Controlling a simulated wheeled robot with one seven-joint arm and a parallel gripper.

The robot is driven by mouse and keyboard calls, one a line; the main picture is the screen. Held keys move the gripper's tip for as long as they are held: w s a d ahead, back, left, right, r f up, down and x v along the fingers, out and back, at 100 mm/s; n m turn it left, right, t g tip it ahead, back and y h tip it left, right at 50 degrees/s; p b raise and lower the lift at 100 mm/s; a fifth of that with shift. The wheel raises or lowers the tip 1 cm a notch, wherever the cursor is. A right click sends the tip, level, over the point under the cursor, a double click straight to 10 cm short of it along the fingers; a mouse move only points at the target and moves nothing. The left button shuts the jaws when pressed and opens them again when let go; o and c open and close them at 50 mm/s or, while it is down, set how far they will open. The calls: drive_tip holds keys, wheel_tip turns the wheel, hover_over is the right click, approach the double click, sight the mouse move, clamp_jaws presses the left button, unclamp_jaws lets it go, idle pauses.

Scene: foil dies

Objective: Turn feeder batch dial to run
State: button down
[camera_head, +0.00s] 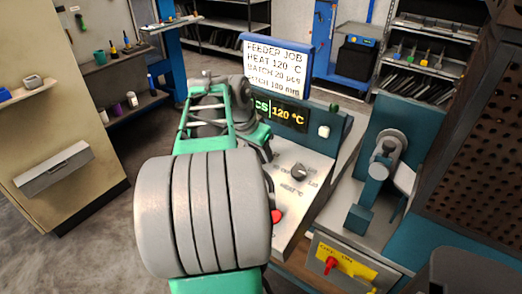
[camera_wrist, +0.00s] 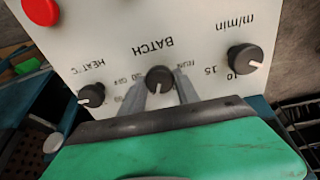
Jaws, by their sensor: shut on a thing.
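The black batch dial (camera_wrist: 158,79) sits on the pale control panel (camera_wrist: 205,32) in the wrist view, where the lettering is upside down. Its white pointer line points down the picture. A label that seems to read RUN is on its right, partly covered by a finger. Other markings are on its left. My gripper (camera_wrist: 160,88) is shut on the batch dial, with one grey finger on each side. In the head view my arm hides the batch dial and the fingers.
The heat dial (camera_wrist: 91,95) and the m/min dial (camera_wrist: 244,59) flank the batch dial. A red button (camera_wrist: 38,10) is near the panel's corner; it also shows in the head view (camera_head: 277,216). A job sign (camera_head: 275,65) stands behind the display (camera_head: 287,113), which reads 120 °C.

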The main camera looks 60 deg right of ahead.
drive_tip(key=n+p, duration=0.2)
drive_tip(key=n, duration=0.3)
drive_tip(key=shift+s+a+n+t, duration=0.1)
drive_tip(key=shift+n+t, duration=0.2)
drive_tip(key=shift+n, duration=0.1)
drive_tip(key=n+p, duration=0.3)
drive_tip(key=n, duration=0.3)
drive_tip(key=n+t+p, duration=0.1)
drive_tip(key=n+p, duration=0.1)
drive_tip(key=n, duration=0.3)
drive_tip(key=shift+s+n, duration=0.1)
drive_tip(key=shift+n, duration=0.3)
drive_tip(key=n+p, duration=0.1)
drive_tip(key=n, duration=0.4)
drive_tip(key=shift+n+y+p, duration=0.3)
drive_tip(key=shift+p, duration=0.1)
drive_tip(key=c, duration=1.1)
unclamp_jaws()
drive_tip(key=shift+s, duration=0.1)
drive_tip(key=shift+c, duration=0.2)
drive_tip(key=shift+o, duration=1.2)
